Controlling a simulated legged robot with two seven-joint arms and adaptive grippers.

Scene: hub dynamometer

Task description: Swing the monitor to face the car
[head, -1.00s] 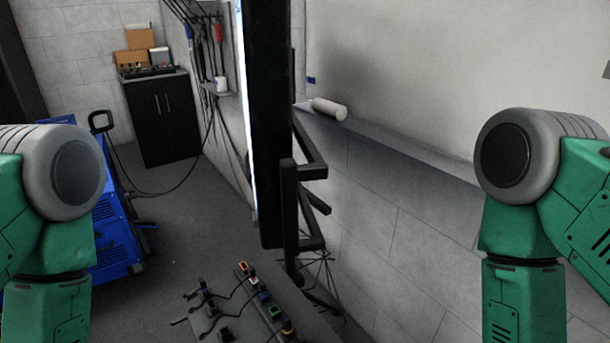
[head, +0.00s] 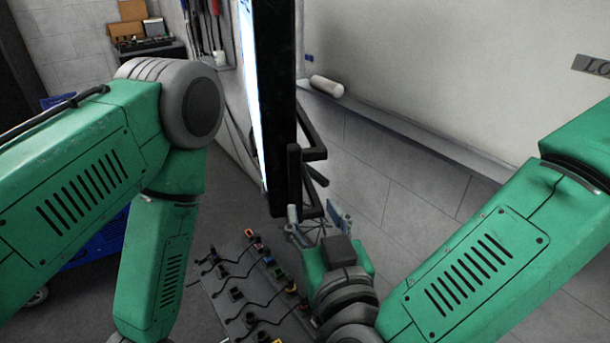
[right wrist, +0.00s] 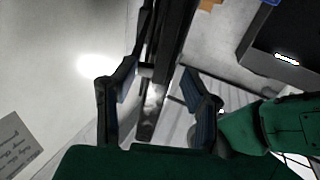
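The monitor (head: 272,110) is a tall black slab seen nearly edge-on in the head view, with a thin bright strip of screen (head: 254,95) on its left side. A black bracket arm (head: 312,143) joins it on the right. My right gripper (head: 316,214) is open at the monitor's lower end, fingers pointing up. In the right wrist view, a dark bar (right wrist: 171,60), apparently the monitor's edge, runs between the spread fingers (right wrist: 160,85). I cannot tell whether a finger touches it. My left arm is at the left; its gripper is out of view.
A board with several cables and plugs (head: 240,290) is below the monitor. A wall ledge with a white roll (head: 326,86) runs along the right. A cabinet top with boxes (head: 143,40) stands at the back left. A blue machine (head: 95,240) is partly hidden behind my left arm.

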